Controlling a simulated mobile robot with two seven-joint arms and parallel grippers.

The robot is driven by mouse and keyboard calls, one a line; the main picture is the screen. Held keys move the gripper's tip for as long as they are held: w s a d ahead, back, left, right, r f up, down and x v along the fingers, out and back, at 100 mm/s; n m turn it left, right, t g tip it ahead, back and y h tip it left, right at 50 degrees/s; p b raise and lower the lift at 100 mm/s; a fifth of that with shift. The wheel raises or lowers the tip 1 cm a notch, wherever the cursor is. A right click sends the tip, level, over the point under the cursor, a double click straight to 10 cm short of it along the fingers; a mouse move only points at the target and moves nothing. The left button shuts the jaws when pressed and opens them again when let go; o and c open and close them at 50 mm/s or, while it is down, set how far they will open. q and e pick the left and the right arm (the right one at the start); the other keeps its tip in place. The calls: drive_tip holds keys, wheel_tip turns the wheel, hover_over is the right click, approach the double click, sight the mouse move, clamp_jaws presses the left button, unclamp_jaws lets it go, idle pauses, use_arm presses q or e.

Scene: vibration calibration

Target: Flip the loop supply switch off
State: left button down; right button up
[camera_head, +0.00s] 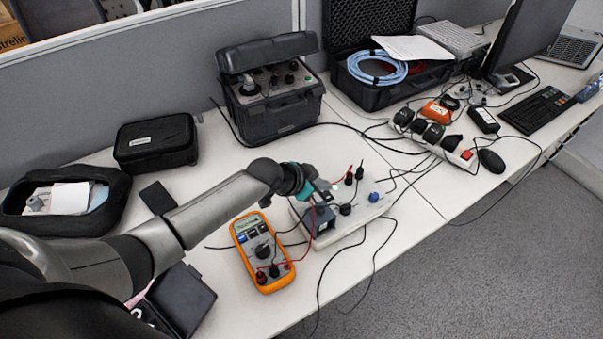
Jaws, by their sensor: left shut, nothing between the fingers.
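A pale board (352,222) with a small dark grey box, knobs and plugged leads lies on the desk near its front edge. It looks like the loop supply, but I cannot make out its label. My left gripper (322,197) reaches in from the left over the left part of this board. Its fingers are shut with nothing between them, close above the grey box (324,226). The switch itself is too small or hidden behind the gripper to tell, and so is any contact with it.
An orange multimeter (262,250) lies just left of the board, with red and black leads. A black instrument case (275,100) stands behind. A power strip (440,140) lies to the right. Loose cables cross the desk and hang over its front edge.

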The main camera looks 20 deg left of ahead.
use_arm(q)
drive_tip(key=p+v, duration=0.2)
drive_tip(key=v, duration=0.6)
drive_tip(key=shift+s+r, duration=0.2)
drive_tip(key=shift+s, duration=0.1)
drive_tip(key=shift+a, duration=0.1)
drive_tip(key=b, duration=0.4)
drive_tip(key=a+b, duration=0.1)
drive_tip(key=b, duration=0.4)
drive_tip(key=shift+w+a+r, duration=0.2)
drive_tip(key=shift+w+r, duration=0.05)
drive_tip(key=shift+w, duration=0.05)
drive_tip(key=shift+f, duration=0.1)
